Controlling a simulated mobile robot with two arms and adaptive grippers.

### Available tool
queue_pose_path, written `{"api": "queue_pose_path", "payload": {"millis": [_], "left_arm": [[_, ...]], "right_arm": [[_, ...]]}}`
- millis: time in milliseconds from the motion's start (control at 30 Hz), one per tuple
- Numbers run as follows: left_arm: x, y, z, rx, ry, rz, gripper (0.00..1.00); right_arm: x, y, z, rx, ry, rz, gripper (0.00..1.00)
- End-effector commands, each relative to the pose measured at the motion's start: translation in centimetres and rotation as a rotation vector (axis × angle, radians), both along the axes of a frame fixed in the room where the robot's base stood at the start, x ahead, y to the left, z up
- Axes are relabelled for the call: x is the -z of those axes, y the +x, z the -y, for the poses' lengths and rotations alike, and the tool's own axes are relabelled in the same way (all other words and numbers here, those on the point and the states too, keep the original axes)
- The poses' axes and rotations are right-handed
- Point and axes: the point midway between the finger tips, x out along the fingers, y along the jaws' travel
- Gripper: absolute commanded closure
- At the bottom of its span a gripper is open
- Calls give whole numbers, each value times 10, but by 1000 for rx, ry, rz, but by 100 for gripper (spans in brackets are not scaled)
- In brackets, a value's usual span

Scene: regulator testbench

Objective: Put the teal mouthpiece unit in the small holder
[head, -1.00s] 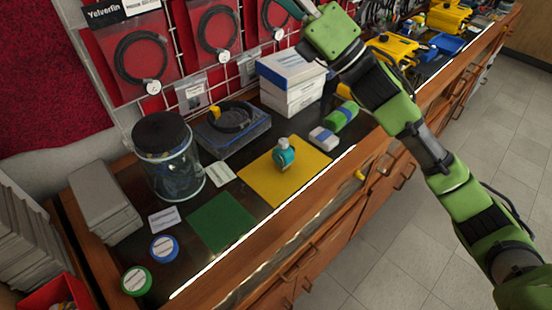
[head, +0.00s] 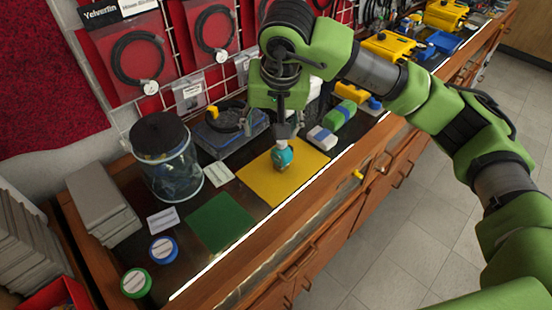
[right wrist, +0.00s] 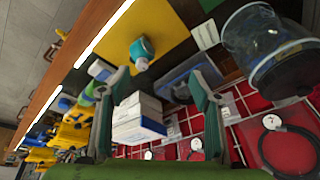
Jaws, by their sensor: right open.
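The teal mouthpiece unit (head: 284,160) stands on the yellow mat (head: 305,160), its light grey top pointing up. It also shows in the right wrist view (right wrist: 141,50), beyond the fingertips and left of the middle between them. My right gripper (head: 281,118) points down just above the unit and overlaps its top in the head view. In the right wrist view its two fingers (right wrist: 157,72) are spread apart with nothing between them. I cannot pick out a small holder for certain. My left gripper is out of view.
A lidded jar (head: 166,160), a clear case with a black hose (head: 228,132) and a green mat (head: 221,216) lie left of the yellow mat. A blue-and-white block (head: 322,138) sits close to its right. White boxes (right wrist: 137,117) stand behind, partly hidden by my arm.

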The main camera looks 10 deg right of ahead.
Motion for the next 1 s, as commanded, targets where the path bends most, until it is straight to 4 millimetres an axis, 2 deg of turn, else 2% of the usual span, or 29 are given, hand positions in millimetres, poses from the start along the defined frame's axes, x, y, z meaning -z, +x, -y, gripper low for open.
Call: {"api": "queue_pose_path", "payload": {"millis": [33, 167, 267, 500, 600, 767, 1000], "left_arm": [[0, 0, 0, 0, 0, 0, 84], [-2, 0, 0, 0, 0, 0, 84], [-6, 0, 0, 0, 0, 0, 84], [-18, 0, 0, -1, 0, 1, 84], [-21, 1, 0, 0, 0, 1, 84], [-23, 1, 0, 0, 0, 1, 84], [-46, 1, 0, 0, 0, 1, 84]], "right_arm": [[-4, 5, 11, 10, -50, 27, 42], [-6, 13, 26, 26, -112, 57, 42], [5, 18, 29, 29, -119, 55, 42], [49, 35, 32, 29, -116, 53, 42], [62, 40, 32, 28, -114, 54, 42], [71, 45, 33, 28, -114, 57, 42], [95, 57, 37, 28, -114, 53, 42]]}}
